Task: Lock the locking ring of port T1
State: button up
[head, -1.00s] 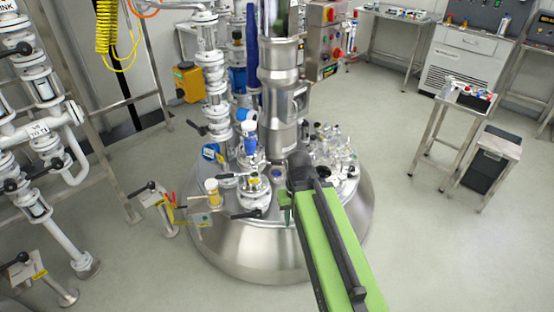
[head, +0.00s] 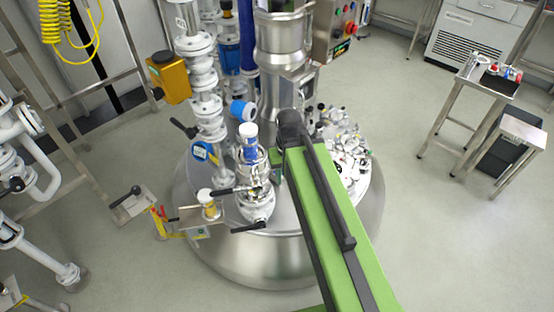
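The steel reactor vessel (head: 265,262) stands in the middle of the head view with its fittings on the domed lid. A lid port fitting (head: 256,205) with black-handled levers is at the left front of the lid, below a blue-and-white bottle-like part (head: 249,148). I cannot read any T1 label or tell which fitting carries its locking ring. My green and black arm reaches in from the lower right over the lid. My gripper (head: 279,165) is at its far end, just right of the blue-and-white part; its fingers are mostly hidden, so their opening cannot be told.
A thick steel column (head: 283,45) rises behind my gripper. Many small fittings (head: 345,150) crowd the lid's right side. White valve piping (head: 205,85) and an orange box (head: 169,77) stand at left. The floor at right is clear up to a small table (head: 452,85).

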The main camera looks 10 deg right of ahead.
jog(key=w+d+r+n+p, duration=0.1)
jog(key=w+r+n+p, duration=0.2)
jog(key=w+n, duration=0.4)
jog(key=w+d+r+n+p, duration=0.1)
jog(key=w+r+n+p, duration=0.2)
jog(key=w+n, duration=0.4)
jog(key=shift+n+t, duration=0.4)
jog(key=shift+n, duration=0.1)
notch_tip(320, 180, down, 17)
jog(key=b, duration=1.7)
jog(key=shift+w+f, duration=0.15)
jog(key=shift+f, duration=0.05)
jog(key=shift+r, duration=0.1)
jog(key=shift+a, duration=0.1)
grip_shut()
